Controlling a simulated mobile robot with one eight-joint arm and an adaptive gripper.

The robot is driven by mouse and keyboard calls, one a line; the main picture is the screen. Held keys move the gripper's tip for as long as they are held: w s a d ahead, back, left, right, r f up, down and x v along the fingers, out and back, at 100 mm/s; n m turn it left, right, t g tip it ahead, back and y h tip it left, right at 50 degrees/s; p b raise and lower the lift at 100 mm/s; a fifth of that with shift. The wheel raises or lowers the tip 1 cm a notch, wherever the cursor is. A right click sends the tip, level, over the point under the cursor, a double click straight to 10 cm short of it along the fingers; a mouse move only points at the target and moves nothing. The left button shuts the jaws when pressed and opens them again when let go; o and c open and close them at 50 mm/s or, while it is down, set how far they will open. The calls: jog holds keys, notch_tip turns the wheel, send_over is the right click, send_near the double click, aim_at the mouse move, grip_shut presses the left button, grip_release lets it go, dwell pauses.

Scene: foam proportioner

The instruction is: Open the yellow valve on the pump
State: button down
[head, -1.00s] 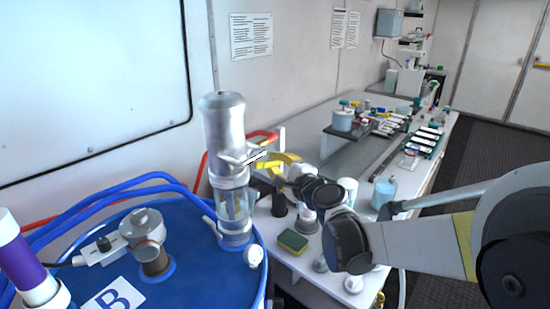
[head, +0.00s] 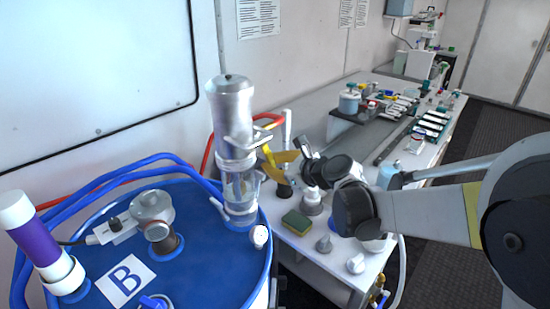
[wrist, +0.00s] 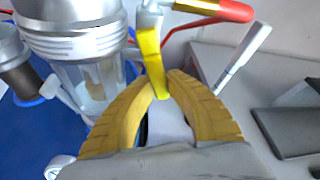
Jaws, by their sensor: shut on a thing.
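The pump (head: 231,108) is a silver cylinder with a clear lower section, standing upright on a blue drum. The yellow valve handle (wrist: 152,55) is a flat lever hanging down beside the pump, below a brass fitting with a red hose. It also shows at the pump's right side in the head view (head: 267,154). My gripper (wrist: 165,86) has curved yellow fingers, shut on the lower end of the handle. In the head view my gripper (head: 278,158) reaches in from the right. The fingertips partly blend with the handle there.
The blue drum (head: 205,279) carries other fittings and a purple-and-white cylinder (head: 38,235). A white bench (head: 345,258) holds a green-and-yellow sponge (head: 298,223) and several knobs below my arm. A white rod (wrist: 243,58) stands right of the gripper.

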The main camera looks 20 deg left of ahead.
jog(key=shift+s+a+f+m+g+y, duration=0.15)
jog(key=shift+s+a+m+g, duration=0.1)
jog(key=shift+s+m+g, duration=0.35)
jog(key=shift+s+a+m+g+y, duration=0.2)
jog(key=shift+s+m+g, duration=0.15)
jog(key=shift+m, duration=0.35)
jog(key=c, duration=1.4)
grip_release()
jog(key=shift+o, duration=0.2)
jog(key=v, duration=0.8)
jog(key=shift+w, duration=0.1)
